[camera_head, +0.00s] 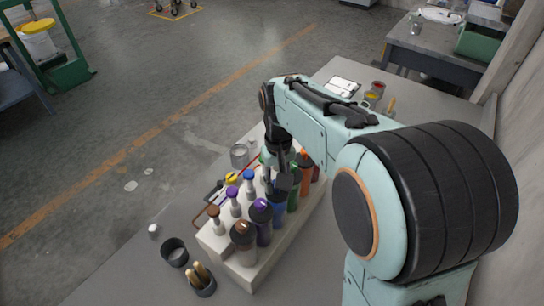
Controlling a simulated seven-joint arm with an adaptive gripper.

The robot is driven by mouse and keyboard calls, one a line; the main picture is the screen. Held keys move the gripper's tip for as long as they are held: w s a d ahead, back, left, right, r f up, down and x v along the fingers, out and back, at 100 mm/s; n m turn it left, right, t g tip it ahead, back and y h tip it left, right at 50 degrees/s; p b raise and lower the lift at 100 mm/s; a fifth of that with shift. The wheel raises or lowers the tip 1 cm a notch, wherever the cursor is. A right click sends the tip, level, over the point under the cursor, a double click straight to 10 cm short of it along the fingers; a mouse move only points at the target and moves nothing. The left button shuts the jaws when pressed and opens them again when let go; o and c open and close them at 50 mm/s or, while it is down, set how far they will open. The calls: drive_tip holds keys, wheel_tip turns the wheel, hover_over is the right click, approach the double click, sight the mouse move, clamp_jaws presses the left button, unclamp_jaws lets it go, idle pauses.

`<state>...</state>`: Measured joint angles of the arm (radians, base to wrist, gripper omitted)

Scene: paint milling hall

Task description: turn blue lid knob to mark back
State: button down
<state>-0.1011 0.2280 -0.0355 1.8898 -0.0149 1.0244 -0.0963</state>
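A pale rack (240,273) stands on the grey table and holds two rows of bottles with coloured lids. In the near row a blue bottle (278,216) stands between a purple one (263,232) and a green one (293,199). In the row behind, a smaller bottle has a blue lid (249,175). My gripper (282,187) points down right over the near-row blue bottle and hides its top. I cannot tell whether the fingers touch its lid, or whether they are open or shut. No mark on a lid can be made out.
A brown-lidded bottle (243,234) stands at the rack's near left end; an orange one (305,161) is toward the far end. A dark empty cup (175,252) and a cup of wooden-handled tools (201,282) stand left of the rack. A metal can (239,156) is behind it.

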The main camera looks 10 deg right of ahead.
drive_tip(key=n, duration=0.4)
drive_tip(key=shift+n, duration=0.3)
drive_tip(key=n, duration=0.3)
drive_tip(key=shift+n, duration=0.4)
drive_tip(key=n, duration=0.3)
drive_tip(key=shift+n, duration=2.1)
drive_tip(key=c, duration=0.9)
unclamp_jaws()
drive_tip(key=shift+r, duration=0.1)
